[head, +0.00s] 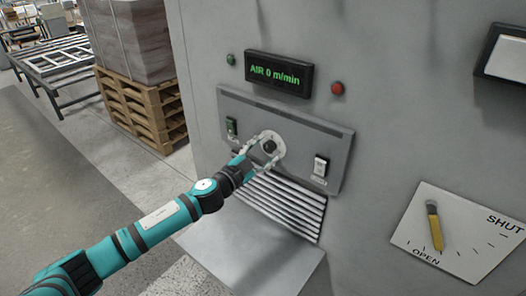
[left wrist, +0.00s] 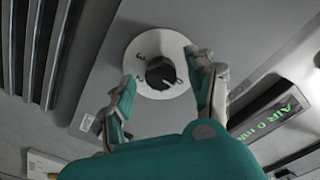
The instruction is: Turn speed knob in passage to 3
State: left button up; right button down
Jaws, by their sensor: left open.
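The black speed knob (head: 270,147) sits in a round white dial on the grey control panel of the machine. In the left wrist view the knob (left wrist: 160,73) shows on its dial (left wrist: 150,48), where several digits, including 0 and 3, can be made out; the pointer's exact setting is unclear. My left gripper (head: 262,151) is open, with its fingers on either side of the knob. In the left wrist view the fingers look apart from the knob. The display (head: 279,74) above reads "AIR 0 m/min". My right gripper is not in view.
A red button (head: 337,88) and green button (head: 231,59) sit above. Below are vent slats (head: 280,208). A yellow lever (head: 435,226) is on an OPEN/SHUT plate at right. Pallets (head: 143,108) stand left.

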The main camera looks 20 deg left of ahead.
pick_arm(q)
jog(key=shift+c, duration=0.2)
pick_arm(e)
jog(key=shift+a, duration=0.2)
pick_arm(q)
jog(key=shift+c, duration=1)
jog(key=c, duration=0.9)
